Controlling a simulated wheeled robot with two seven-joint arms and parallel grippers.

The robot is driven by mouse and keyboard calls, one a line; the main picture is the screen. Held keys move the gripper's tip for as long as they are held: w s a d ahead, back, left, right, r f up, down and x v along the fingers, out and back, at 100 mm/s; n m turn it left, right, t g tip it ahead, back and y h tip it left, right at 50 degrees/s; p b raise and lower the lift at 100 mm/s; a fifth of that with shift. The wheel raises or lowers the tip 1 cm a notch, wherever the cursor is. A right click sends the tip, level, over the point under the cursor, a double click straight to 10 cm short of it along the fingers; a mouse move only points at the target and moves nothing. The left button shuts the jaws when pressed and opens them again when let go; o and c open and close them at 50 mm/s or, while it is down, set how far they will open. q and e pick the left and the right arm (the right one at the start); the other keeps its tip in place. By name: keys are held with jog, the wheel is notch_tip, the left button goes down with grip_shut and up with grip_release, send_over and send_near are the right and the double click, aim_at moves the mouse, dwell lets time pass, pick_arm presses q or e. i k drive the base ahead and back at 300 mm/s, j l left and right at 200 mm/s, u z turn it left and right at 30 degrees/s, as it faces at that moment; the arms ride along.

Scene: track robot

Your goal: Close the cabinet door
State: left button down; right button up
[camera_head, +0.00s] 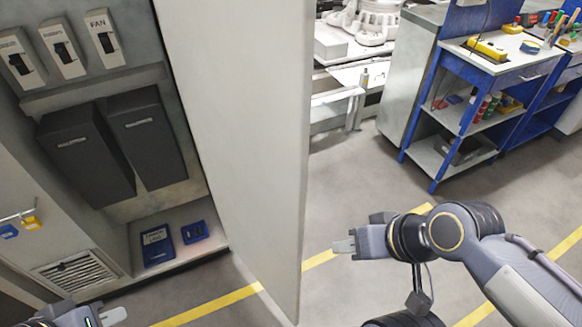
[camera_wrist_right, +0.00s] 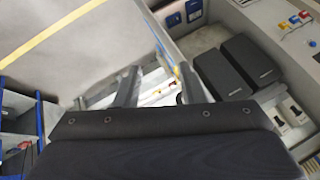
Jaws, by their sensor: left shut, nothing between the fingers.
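The cabinet door (camera_head: 235,130) is a tall pale grey panel standing wide open in the middle of the head view. The open cabinet (camera_head: 110,215) is to its left, with its inside exposed. My right gripper (camera_head: 358,232) is to the right of the door, apart from its free edge, with its fingers spread and nothing between them. In the right wrist view its two fingers (camera_wrist_right: 157,88) also stand apart, and the door (camera_wrist_right: 163,38) shows as a narrow slanted strip close by. My left gripper (camera_head: 112,316) is only partly in view at the bottom left, below the cabinet, shut and empty.
The cabinet holds switches (camera_head: 62,47), two black boxes (camera_head: 145,135) and blue items (camera_head: 158,244) on its floor. A blue workbench (camera_head: 490,85) with tools stands at the back right. Grey floor (camera_head: 355,170) with yellow lines is clear between the door and the bench.

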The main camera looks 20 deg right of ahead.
aim_at(242, 69)
jog(key=l+u, duration=0.3)
jog(key=l, duration=0.35)
jog(key=l+u, duration=0.35)
jog(key=l, duration=0.3)
jog(key=k+l+u, duration=0.1)
jog(key=l+u, duration=0.2)
jog(key=l, duration=0.3)
jog(key=l+u, duration=0.2)
jog(key=l, duration=0.3)
jog(key=l+z, duration=0.15)
jog(key=l, duration=0.3)
